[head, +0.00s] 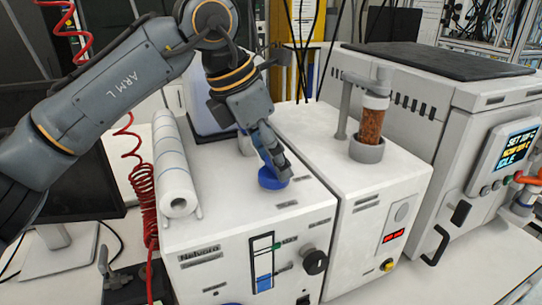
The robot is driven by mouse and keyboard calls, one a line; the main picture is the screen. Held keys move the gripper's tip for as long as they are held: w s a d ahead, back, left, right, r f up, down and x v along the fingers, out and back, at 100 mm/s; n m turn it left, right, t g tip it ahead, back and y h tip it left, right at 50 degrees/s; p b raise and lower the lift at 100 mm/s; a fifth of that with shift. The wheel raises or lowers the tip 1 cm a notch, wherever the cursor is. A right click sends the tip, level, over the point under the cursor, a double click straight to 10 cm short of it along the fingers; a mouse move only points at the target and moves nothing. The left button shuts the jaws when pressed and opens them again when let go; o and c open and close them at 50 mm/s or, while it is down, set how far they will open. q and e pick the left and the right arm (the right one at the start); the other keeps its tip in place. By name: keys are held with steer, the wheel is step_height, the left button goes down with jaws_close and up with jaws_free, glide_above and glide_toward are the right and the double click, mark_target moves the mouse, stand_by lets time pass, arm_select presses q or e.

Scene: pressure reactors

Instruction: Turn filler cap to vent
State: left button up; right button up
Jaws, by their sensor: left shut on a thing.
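A round blue filler cap (270,183) sits on top of the white unit marked Netvaro (239,221). My left gripper (274,172) comes down on it from above and is shut on it. The fingers hide the back part of the cap. The unit's front has a level window (262,266) with blue liquid low in it and a black knob (315,262). My right gripper is not in view.
A paper roll (173,170) lies on the unit's left edge. To the right stands a white unit with a brown-filled glass column (371,125). Farther right is a larger device with a screen (515,146). A red coiled hose (143,190) hangs at left.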

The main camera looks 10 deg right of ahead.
arm_select(q)
steer(key=n+b, duration=0.1)
steer(key=n+t+b, duration=0.1)
steer(key=n+b, duration=0.1)
steer(key=shift+s+d+f+n+y, duration=0.1)
steer(key=shift+f+n+y, duration=0.05)
steer(key=shift+n+y, duration=0.15)
steer(key=n+b, duration=0.1)
steer(key=n, duration=0.1)
steer(key=n+t+y+b, duration=0.1)
steer(key=n+b, duration=0.1)
steer(key=shift+d+n+t, duration=0.1)
steer(key=shift+n+t, duration=0.2)
steer(key=n+y, duration=0.1)
steer(key=n, duration=0.1)
steer(key=n+b, duration=0.1)
steer(key=n, duration=0.1)
steer(key=shift+d+n+t+y, duration=0.15)
steer(key=shift+n+t+y, duration=0.15)
steer(key=shift+y, duration=0.1)
steer(key=shift+d+r+n+y+b, duration=0.15)
steer(key=shift+n+y+b, duration=0.5)
steer(key=shift+n, duration=1.55)
steer(key=shift+y, duration=0.35)
steer(key=o, duration=1.2)
steer(key=shift+c, duration=0.2)
